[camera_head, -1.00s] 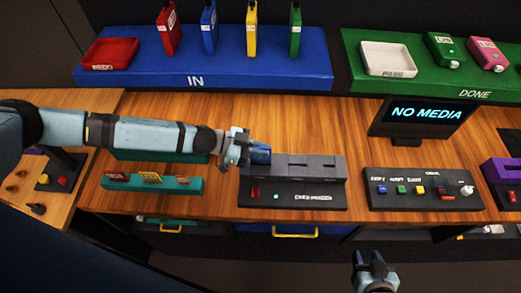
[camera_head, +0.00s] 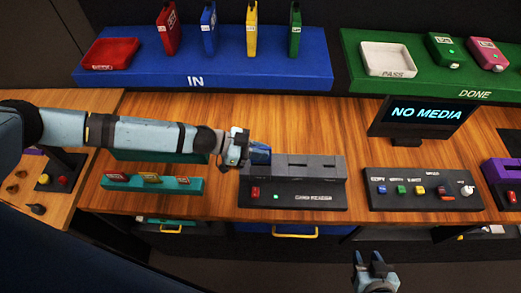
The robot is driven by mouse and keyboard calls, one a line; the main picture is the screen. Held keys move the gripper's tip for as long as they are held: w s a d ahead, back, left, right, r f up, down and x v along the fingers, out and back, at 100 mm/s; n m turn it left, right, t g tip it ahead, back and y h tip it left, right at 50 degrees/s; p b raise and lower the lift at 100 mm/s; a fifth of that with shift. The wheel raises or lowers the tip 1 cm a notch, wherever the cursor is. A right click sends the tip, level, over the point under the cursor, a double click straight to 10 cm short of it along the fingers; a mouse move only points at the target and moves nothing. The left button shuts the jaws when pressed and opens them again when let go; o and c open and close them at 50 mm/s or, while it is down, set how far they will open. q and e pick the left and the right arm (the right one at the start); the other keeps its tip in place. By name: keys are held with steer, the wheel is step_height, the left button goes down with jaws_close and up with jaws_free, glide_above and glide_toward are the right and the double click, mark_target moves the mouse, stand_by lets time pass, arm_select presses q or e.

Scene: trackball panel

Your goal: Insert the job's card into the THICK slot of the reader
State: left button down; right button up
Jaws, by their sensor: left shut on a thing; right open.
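The card reader (camera_head: 318,195) is a dark grey block on the wooden bench, with slots in its top and a red button and green light on its front. My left gripper (camera_head: 240,150) is shut on a blue card (camera_head: 260,154), just at the left end of the reader's top. The gripper hides part of the card, and I cannot tell whether the card touches the reader or which slot is the thick one. My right gripper (camera_head: 374,268) is open and empty at the bottom, in front of the bench.
A monitor (camera_head: 422,115) reads NO MEDIA. A button panel (camera_head: 424,189) stands right of the reader. A teal rack (camera_head: 152,184) with small labelled cards lies left. The blue IN shelf (camera_head: 205,65) holds several upright coloured cases. The green DONE shelf (camera_head: 445,83) bears a PASS tray (camera_head: 387,59).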

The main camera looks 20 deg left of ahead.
mark_target(260, 163)
arm_select(q)
steer(key=shift+f+b, duration=1)
steer(key=shift+f, duration=1)
steer(key=c, duration=1.1)
jaws_free()
steer(key=shift+c, duration=0.2)
steer(key=b+v, duration=0.1)
steer(key=v, duration=0.6)
steer(key=shift+a, duration=0.2)
steer(key=shift+r, duration=0.1)
